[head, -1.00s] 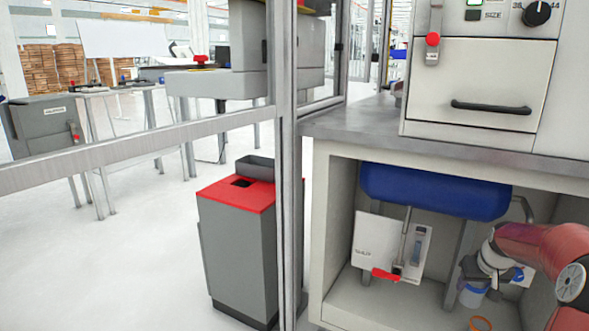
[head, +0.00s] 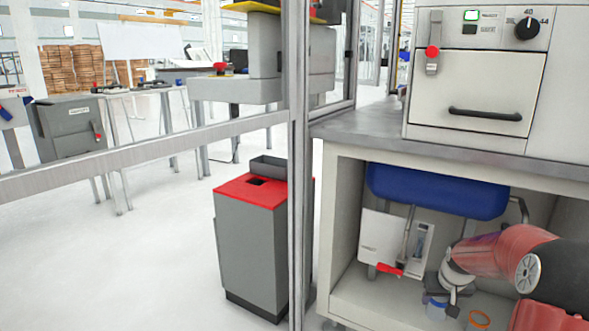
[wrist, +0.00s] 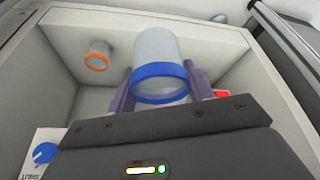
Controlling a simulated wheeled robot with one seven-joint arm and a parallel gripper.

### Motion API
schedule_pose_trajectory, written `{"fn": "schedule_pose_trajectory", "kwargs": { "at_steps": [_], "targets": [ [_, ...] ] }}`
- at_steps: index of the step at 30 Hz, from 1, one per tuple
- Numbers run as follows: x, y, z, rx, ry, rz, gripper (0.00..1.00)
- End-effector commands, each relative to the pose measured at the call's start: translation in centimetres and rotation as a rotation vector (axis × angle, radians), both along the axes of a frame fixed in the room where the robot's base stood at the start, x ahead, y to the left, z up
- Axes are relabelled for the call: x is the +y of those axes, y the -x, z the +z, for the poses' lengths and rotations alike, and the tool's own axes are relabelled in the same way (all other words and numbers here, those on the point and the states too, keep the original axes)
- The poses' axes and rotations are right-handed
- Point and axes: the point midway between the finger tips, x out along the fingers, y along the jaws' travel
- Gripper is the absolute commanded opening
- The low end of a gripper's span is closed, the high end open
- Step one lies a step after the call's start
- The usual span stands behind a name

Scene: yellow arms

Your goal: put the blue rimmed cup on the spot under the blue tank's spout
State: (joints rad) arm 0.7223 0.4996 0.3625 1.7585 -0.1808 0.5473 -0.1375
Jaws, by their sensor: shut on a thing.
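The blue tank (head: 437,190) hangs under the counter. Its thin metal spout pipe (head: 408,232) comes down to a red lever (head: 388,268) in front of a white panel. My gripper (head: 446,292) is inside the open cabinet, to the right of the lever and lower in the picture. It is shut on the clear blue rimmed cup (head: 436,309). In the wrist view the cup (wrist: 157,52) sits between both fingers, gripped near its blue rim. The spot under the spout cannot be made out clearly.
An orange rimmed cup (head: 479,319) stands on the cabinet floor to the right; it also shows in the wrist view (wrist: 97,56). The cabinet's left wall (head: 343,225) and the counter (head: 365,130) bound the space. A red-topped bin (head: 252,235) stands outside to the left.

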Motion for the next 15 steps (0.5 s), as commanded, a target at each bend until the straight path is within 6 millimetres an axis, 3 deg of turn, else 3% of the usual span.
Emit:
{"fn": "schedule_pose_trajectory", "kwargs": {
  "at_steps": [5,9,15],
  "targets": [
    [7.4,-0.1,-0.8,0.007,0.004,0.057,0.29],
    [13.5,1.0,-1.6,0.005,0.006,0.096,0.29],
    [19.9,3.4,-2.3,-0.007,0.001,0.138,0.29]
  ]
}}
